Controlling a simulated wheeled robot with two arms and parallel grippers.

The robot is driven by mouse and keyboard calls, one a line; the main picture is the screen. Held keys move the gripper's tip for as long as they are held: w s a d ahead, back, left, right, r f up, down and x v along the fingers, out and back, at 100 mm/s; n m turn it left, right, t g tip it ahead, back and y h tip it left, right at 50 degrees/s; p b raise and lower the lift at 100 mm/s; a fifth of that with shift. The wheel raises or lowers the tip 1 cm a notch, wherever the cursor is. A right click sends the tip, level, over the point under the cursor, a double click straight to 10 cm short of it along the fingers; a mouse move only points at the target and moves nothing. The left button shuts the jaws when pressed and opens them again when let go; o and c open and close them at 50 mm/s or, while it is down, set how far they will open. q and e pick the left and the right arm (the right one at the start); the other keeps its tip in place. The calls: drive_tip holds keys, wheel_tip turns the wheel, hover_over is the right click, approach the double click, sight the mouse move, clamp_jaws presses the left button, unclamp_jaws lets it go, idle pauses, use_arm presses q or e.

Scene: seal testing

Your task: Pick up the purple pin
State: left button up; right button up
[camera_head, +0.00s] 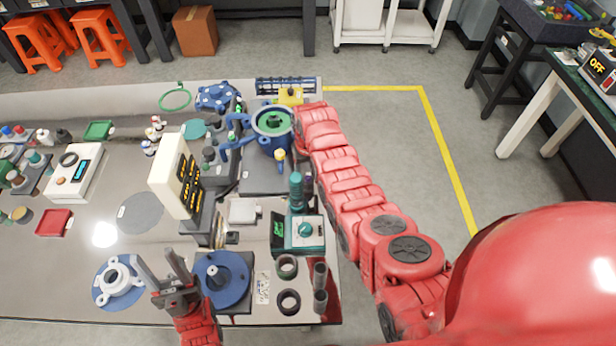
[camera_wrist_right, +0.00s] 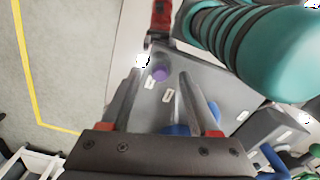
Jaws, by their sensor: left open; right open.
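The purple pin (camera_wrist_right: 159,73) shows in the right wrist view as a small round purple top on a grey surface, beside small white labels. My right gripper (camera_wrist_right: 161,76) is open, with one finger on each side of the pin in that view. I cannot tell how far above it the fingers are, and no contact shows. In the head view the pin cannot be made out, and my right arm covers the area near the blue ring fixture (camera_head: 272,122). My left gripper (camera_head: 162,262) is open and empty, near the blue disc (camera_head: 222,280) at the table front.
A teal-handled part (camera_wrist_right: 265,50) looms close to the right gripper's right finger. In the head view, a teal device (camera_head: 304,232), a cream display unit (camera_head: 176,178) and a white flanged part (camera_head: 118,278) stand on the crowded table. Floor right of the table is clear.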

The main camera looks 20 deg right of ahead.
drive_tip(key=shift+f, duration=0.5)
drive_tip(key=shift+c, duration=0.3)
clamp_jaws()
drive_tip(key=shift+r, duration=0.15)
